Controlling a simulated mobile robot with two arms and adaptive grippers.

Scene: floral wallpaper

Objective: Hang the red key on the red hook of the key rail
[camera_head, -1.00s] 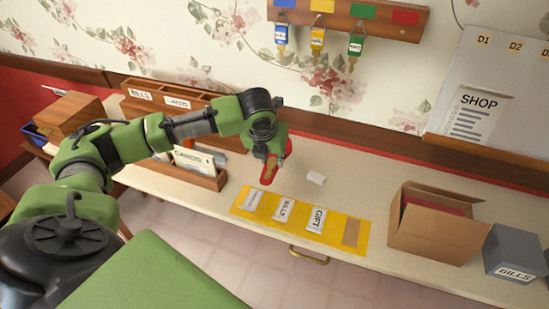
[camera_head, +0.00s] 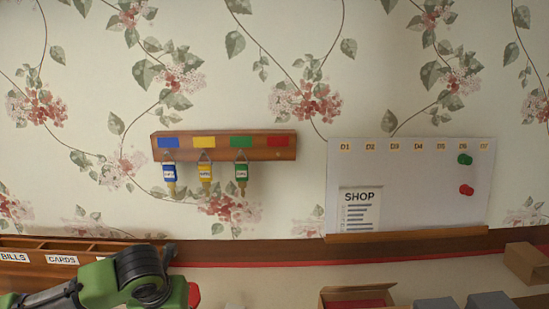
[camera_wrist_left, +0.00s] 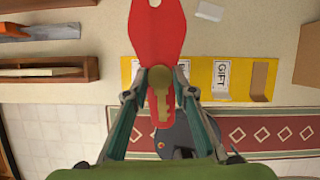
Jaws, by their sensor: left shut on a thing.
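The key rail (camera_head: 223,147) is a wooden bar on the wall with blue, yellow, green and red patches. The red patch (camera_head: 278,142) at its right end has nothing hanging under it. A blue key tag (camera_head: 169,173), a yellow one (camera_head: 205,174) and a green one (camera_head: 241,174) hang below their patches. My left gripper (camera_wrist_left: 160,90) is shut on the red key (camera_wrist_left: 158,30), a red tag with a brass key, above the table. In the head view only a sliver of red (camera_head: 194,294) shows beside my left arm. My right gripper is in neither view.
A whiteboard (camera_head: 420,180) with a SHOP sheet and pins is right of the rail. A labelled wooden organiser (camera_head: 90,247) stands at the lower left. An open cardboard box (camera_head: 357,297) and grey boxes (camera_head: 489,300) are at the lower right. The wall before the rail is clear.

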